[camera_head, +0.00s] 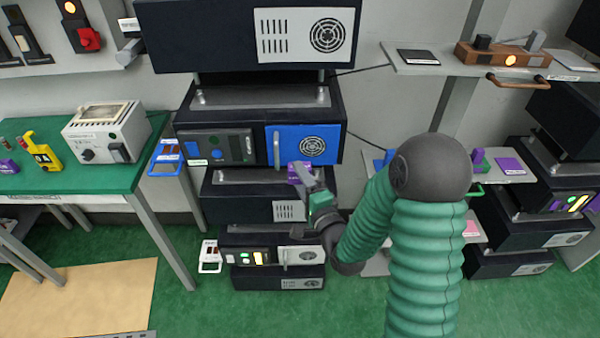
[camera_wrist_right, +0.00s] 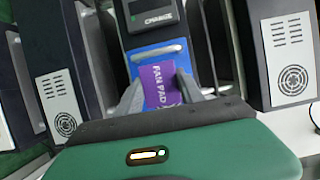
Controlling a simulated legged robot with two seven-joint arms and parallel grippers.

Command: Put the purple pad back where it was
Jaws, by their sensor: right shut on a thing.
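The purple pad (camera_head: 300,172) is between the fingers of my right gripper (camera_head: 308,182), which is shut on it. In the right wrist view the purple pad (camera_wrist_right: 157,82) shows white lettering reading "FAN PAD", with a grey finger on each side. In the head view the pad is in front of the dark rack, just below the blue panel (camera_head: 303,146) with a round grille and a vertical handle. A flat purple square (camera_head: 510,166) lies on the lower right shelf (camera_head: 518,178). My left gripper is not in view.
A green table (camera_head: 80,178) with a grey-white device (camera_head: 106,132) stands at the left. An upper right shelf (camera_head: 440,66) holds a wooden block with a handle. More dark units (camera_head: 510,232) stand at the far right. A tan mat (camera_head: 80,300) lies on the green floor.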

